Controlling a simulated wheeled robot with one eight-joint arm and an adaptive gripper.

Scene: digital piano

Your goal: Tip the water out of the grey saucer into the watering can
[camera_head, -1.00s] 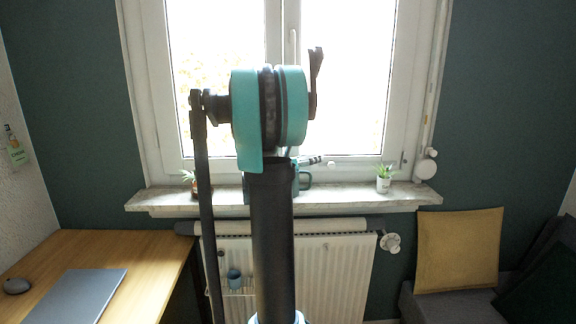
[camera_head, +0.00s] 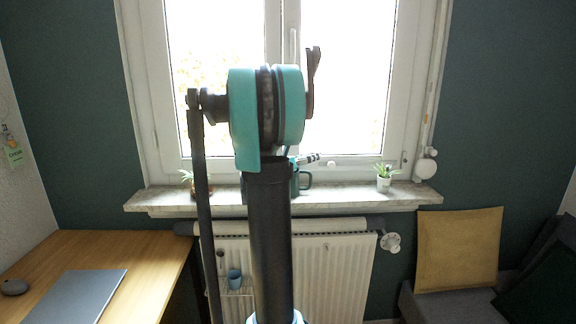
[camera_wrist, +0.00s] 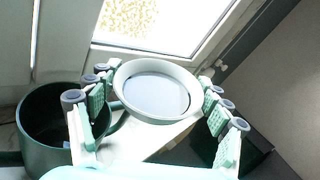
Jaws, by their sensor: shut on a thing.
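The grey saucer (camera_wrist: 126,77), round with a pale rim and a smooth blue-grey inside, is held between the fingers of my gripper (camera_wrist: 156,103) in the wrist view. The teal finger pads close on it from left and right. I cannot tell how much water is in it or its exact tilt. The dark green watering can (camera_wrist: 30,142) stands left of the saucer, its round mouth open upward. In the head view the can (camera_head: 305,181) shows partly on the windowsill behind my arm, with its handle to the right. The saucer is not clear there.
The marble windowsill (camera_head: 343,196) runs under a window. A small potted plant (camera_head: 384,180) stands to the right on it, and another plant (camera_head: 187,179) to the left. A radiator (camera_head: 340,270) is below. A desk with a laptop (camera_head: 75,297) is at left.

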